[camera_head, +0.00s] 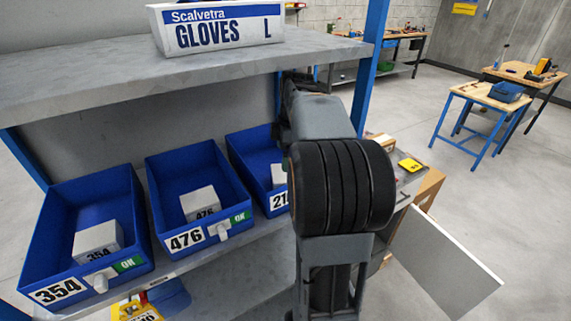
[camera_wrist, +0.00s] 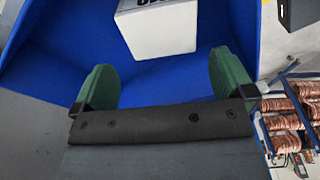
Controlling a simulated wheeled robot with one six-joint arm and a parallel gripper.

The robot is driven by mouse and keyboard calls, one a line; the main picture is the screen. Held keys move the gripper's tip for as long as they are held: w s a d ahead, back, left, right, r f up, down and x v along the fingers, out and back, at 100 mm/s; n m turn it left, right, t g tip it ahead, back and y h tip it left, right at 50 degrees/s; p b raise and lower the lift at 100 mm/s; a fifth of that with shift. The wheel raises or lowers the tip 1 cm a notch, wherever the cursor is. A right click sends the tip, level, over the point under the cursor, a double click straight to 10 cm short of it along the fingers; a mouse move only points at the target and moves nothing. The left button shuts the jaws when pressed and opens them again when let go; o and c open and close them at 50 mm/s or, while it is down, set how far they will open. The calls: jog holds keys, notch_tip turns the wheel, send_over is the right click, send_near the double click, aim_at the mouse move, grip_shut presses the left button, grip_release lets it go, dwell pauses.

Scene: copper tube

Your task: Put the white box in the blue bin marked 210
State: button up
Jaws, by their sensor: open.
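The blue bin marked 210 (camera_head: 249,150) is the rightmost of three bins on the shelf. My arm hides its right part, so only "21" of its label shows. A white box (camera_head: 279,174) lies inside it, partly hidden by my arm. The wrist view shows a white box (camera_wrist: 158,29) with dark print, cut off at the top edge, inside a blue bin (camera_wrist: 55,50). My gripper (camera_wrist: 163,78) is open, its two green fingertips apart and reaching into the bin. The box is ahead of the fingertips, and nothing shows held between them. The gripper is hidden in the head view.
Blue bins 476 (camera_head: 160,172) and 354 (camera_head: 52,235) stand to the left, each holding a white box. A gloves carton (camera_head: 217,27) sits on the shelf above (camera_head: 110,73). Copper coils (camera_wrist: 285,118) show at the right in the wrist view.

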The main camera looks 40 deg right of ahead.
jog(key=shift+d+r, duration=0.15)
jog(key=shift+r, duration=0.8)
jog(key=shift+s, duration=0.1)
